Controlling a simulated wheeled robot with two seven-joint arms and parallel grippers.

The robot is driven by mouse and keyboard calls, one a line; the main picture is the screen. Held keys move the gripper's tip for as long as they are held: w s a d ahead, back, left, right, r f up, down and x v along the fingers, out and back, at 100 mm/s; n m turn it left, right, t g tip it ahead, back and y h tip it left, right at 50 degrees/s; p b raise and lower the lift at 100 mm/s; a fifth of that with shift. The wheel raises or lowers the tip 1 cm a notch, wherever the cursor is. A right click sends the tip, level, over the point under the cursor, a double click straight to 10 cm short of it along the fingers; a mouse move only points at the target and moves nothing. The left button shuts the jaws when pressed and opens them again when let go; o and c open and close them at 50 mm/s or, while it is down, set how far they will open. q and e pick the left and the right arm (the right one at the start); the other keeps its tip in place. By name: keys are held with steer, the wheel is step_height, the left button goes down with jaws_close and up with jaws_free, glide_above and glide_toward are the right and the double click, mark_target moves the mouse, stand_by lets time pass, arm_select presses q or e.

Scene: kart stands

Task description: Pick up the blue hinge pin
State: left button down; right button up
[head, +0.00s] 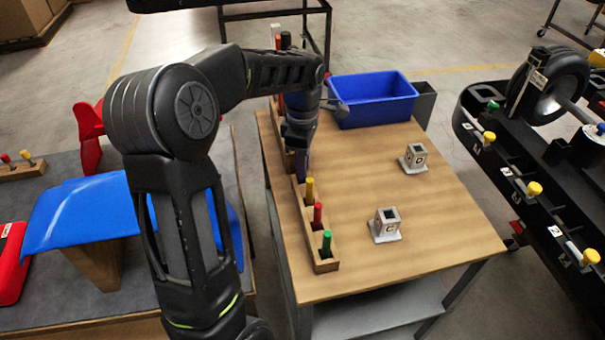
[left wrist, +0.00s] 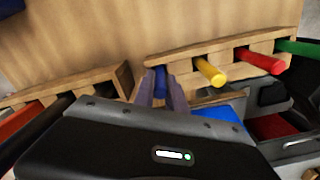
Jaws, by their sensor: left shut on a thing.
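The blue hinge pin (left wrist: 160,82) shows between the fingers of my left gripper (left wrist: 162,90) in the left wrist view. The gripper is shut on it, at the end of a wooden pin rack (head: 307,218). I cannot tell whether the pin is still seated in its hole. In the head view my left gripper (head: 302,165) points down at the rack's far end and hides the pin. A yellow pin (head: 310,190), a red pin (head: 318,214) and a green pin (head: 326,241) stand upright in the same rack. My right gripper is not in view.
A blue bin (head: 372,98) stands at the table's far side. Two grey square sockets (head: 386,224) (head: 413,157) stand on the wooden table (head: 440,225). Another rack with pins lies beyond my gripper. A black kart frame (head: 505,185) is at the right.

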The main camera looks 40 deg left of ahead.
arm_select(q)
steer(key=shift+r, duration=0.2)
stand_by(0.5)
step_height(320, 180, up, 9)
steer(key=shift+r, duration=0.1)
step_height(320, 180, up, 8)
steer(key=p, duration=0.7)
steer(key=shift+r+p, duration=0.25)
steer(key=shift+p, duration=0.15)
steer(key=shift+f, duration=0.1)
stand_by(0.9)
